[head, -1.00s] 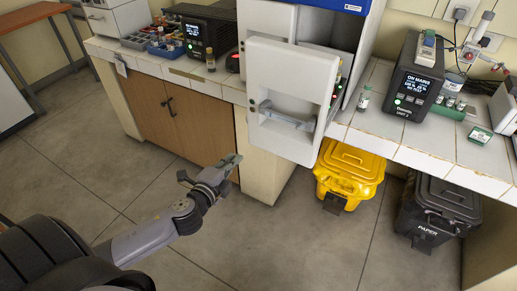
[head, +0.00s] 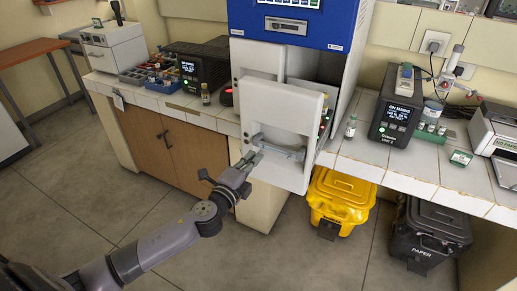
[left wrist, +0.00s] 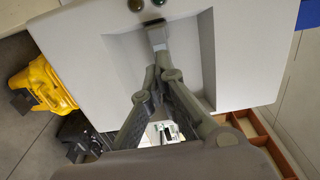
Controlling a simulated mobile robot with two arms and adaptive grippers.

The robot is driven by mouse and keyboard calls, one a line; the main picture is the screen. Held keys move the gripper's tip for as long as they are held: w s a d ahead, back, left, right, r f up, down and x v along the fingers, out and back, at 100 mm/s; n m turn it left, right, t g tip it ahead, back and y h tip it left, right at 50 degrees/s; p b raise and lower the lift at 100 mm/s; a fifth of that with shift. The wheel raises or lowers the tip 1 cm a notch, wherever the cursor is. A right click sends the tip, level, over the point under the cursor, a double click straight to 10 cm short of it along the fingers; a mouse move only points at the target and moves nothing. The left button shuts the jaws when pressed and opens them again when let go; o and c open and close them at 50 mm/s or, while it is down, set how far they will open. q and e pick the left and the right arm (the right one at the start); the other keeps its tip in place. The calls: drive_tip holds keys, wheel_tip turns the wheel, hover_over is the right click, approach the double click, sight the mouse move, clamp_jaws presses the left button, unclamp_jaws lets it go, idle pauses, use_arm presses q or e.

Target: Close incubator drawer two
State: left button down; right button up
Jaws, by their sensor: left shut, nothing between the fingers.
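The incubator (head: 285,27) has a blue upper housing and white drawer fronts. Its lower white drawer (head: 267,100) stands pulled out toward me, with a recess and a grey handle bar (head: 280,151) in its front. I cannot read a drawer number. My left gripper (head: 252,158) is shut and empty at the left end of the handle, close to the drawer front. In the left wrist view the shut fingers (left wrist: 160,72) point into the recess of the drawer front (left wrist: 90,60), partly hiding the bar. I cannot tell whether they touch it. My right gripper is out of view.
Small vials (head: 324,122) show at the drawer's right side. A black device (head: 396,108) and a small bottle (head: 350,128) stand on the right counter. A yellow bin (head: 342,197) and a dark paper bin (head: 430,232) are below. The floor in front is clear.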

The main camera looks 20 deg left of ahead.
sight(263, 147)
use_arm(q)
drive_tip(key=w, duration=0.2)
drive_tip(key=shift+w, duration=0.3)
drive_tip(key=shift+w+d+p, duration=0.1)
drive_tip(key=shift+w+p, duration=0.25)
drive_tip(key=shift+w, duration=0.25)
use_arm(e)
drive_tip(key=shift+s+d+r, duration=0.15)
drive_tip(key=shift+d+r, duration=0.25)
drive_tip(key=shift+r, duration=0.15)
